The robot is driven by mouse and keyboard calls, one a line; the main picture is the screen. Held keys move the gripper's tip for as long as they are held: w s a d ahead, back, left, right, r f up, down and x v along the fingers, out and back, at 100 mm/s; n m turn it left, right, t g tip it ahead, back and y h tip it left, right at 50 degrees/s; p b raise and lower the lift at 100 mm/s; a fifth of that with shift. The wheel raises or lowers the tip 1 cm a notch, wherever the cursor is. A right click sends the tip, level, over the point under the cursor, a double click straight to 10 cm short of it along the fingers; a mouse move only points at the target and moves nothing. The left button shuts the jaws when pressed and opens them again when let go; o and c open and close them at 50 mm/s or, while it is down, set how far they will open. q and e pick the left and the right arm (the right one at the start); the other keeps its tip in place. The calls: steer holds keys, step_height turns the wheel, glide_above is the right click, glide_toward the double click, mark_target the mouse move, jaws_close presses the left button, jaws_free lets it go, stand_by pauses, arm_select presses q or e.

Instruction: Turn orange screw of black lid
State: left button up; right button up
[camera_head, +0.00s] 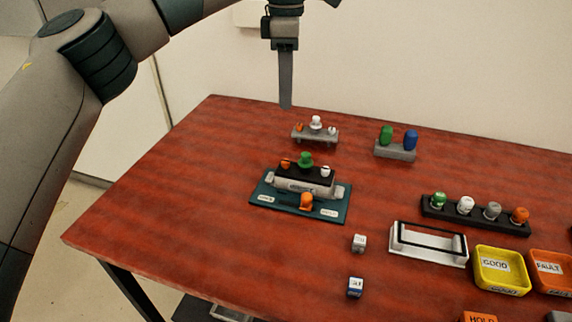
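The black lid (300,175) sits on a grey body (290,186) on a teal base plate (265,207) near the table's middle. A small orange screw (285,164) stands at the lid's left end, a green knob (305,160) in its middle and a white screw (325,172) at its right end. A larger orange knob (306,201) is at the front of the base. My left gripper (286,105) points down over the table's back part, behind and above the lid, apart from it. Its fingers show edge-on, so their opening is hidden. My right gripper is out of view.
A grey stand (315,138) with small orange and white pieces is behind the lid. Green and blue caps stand on a grey block (395,151). A black rack (475,217) of knobs, white frame (428,245), yellow bin (501,270) and orange bin (551,270) are right. The left table area is clear.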

mark_target(286, 160)
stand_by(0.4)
